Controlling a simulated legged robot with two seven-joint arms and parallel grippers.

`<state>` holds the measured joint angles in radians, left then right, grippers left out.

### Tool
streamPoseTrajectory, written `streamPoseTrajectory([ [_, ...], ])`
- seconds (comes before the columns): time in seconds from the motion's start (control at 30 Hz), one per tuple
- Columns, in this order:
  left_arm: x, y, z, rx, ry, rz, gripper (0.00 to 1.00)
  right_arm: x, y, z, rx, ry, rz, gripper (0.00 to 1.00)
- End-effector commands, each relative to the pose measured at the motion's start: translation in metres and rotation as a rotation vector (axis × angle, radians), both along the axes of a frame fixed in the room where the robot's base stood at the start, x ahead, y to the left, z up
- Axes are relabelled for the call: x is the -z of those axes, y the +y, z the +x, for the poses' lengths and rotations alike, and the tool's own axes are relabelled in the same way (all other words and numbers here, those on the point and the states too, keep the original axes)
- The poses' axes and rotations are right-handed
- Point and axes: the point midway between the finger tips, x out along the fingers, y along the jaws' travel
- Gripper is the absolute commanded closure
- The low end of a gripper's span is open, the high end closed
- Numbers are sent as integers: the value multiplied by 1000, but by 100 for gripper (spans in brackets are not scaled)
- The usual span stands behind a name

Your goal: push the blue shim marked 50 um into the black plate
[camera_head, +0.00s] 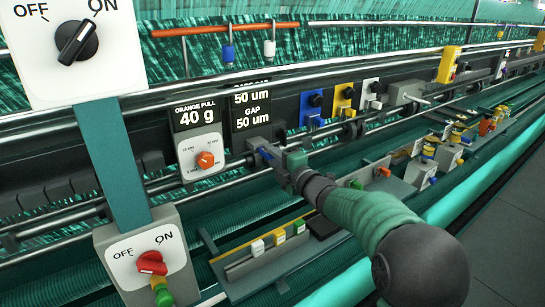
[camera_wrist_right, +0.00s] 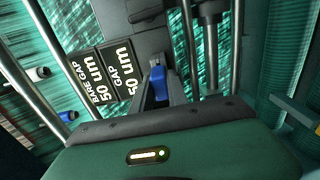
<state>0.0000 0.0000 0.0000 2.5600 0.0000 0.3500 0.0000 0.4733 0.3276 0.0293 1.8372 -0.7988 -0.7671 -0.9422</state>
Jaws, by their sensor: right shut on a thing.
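My right gripper (camera_head: 262,152) reaches in to the rail beneath the black "50 um" sign. In the wrist view its fingers (camera_wrist_right: 160,88) are shut on a small blue piece (camera_wrist_right: 158,84), which looks like the blue shim; no marking on it can be read. A dark plate-like block (camera_wrist_right: 138,45) lies just beyond the fingertips in the wrist view. I cannot tell whether the blue piece touches it or sits in it. My left gripper is not in view.
The black gap sign (camera_head: 252,108) reads 50 um and stands close by the gripper. Left of it are the "40 g" sign (camera_head: 195,116) and an orange-knobbed dial (camera_head: 201,152). Blue (camera_head: 311,110) and yellow (camera_head: 343,100) knobbed blocks stand right. Chrome rails run across.

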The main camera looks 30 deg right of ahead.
Motion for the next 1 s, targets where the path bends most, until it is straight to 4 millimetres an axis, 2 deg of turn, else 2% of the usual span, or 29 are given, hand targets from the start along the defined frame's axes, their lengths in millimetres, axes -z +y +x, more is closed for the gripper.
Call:
streamPoseTrajectory([
  [0.4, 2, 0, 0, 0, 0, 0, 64, 1, 1, 13, 0, 1, 0, 100],
  [0.63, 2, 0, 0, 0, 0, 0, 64, 1, 1, 13, 0, 1, 0, 100],
  [0.67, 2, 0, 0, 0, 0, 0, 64, 1, 1, 13, 0, 1, 0, 80],
  [0.8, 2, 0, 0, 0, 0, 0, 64, 1, 1, 13, 0, 1, 0, 61],
  [0.87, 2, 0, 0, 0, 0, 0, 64, 1, 1, 13, 0, 1, 0, 55],
  [1.0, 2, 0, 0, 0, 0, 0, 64, 1, 1, 13, 0, 0, 0, 55],
])
